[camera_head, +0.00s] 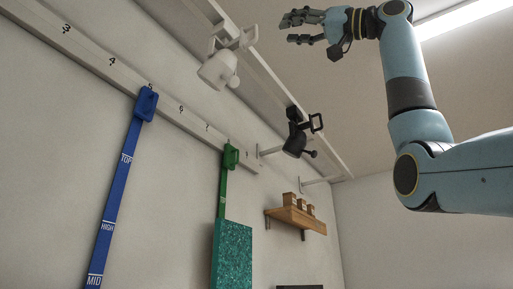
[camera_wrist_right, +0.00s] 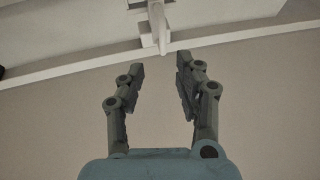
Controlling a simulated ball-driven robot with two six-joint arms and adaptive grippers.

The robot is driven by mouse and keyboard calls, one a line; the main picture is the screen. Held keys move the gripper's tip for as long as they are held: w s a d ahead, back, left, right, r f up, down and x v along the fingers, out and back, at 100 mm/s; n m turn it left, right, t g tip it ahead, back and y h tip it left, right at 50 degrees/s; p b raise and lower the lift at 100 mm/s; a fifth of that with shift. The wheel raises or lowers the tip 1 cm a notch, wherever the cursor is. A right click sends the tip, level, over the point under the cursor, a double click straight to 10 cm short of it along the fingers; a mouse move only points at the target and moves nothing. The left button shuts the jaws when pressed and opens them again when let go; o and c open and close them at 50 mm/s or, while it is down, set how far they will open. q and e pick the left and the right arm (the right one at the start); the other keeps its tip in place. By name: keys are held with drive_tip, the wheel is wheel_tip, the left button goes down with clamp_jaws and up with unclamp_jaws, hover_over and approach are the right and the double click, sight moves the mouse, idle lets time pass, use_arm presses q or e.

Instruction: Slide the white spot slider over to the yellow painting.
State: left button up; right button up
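The white spot slider (camera_head: 217,70) hangs from the ceiling rail, left of my right gripper, with a white loop handle (camera_head: 246,38) on its upper right side. My right gripper (camera_head: 287,29) is open and empty. Its fingers point left toward the handle, with a gap between. In the right wrist view the open fingers (camera_wrist_right: 160,68) have a white upright part (camera_wrist_right: 157,25), likely the slider's handle, ahead of their gap. No yellow painting shows. My left gripper is out of view.
A black spot slider (camera_head: 296,140) hangs farther along the rail (camera_head: 268,70). A numbered wall rail (camera_head: 130,82) carries a blue strap (camera_head: 115,185) and a green strap (camera_head: 224,190) with a teal panel (camera_head: 231,255). A wooden shelf (camera_head: 290,216) holds small boxes.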

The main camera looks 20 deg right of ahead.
sight(256, 36)
drive_tip(key=p+x, duration=0.5)
drive_tip(key=x, duration=0.5)
drive_tip(key=shift+w+a+r, duration=0.15)
drive_tip(key=shift+a+r, duration=0.15)
clamp_jaws()
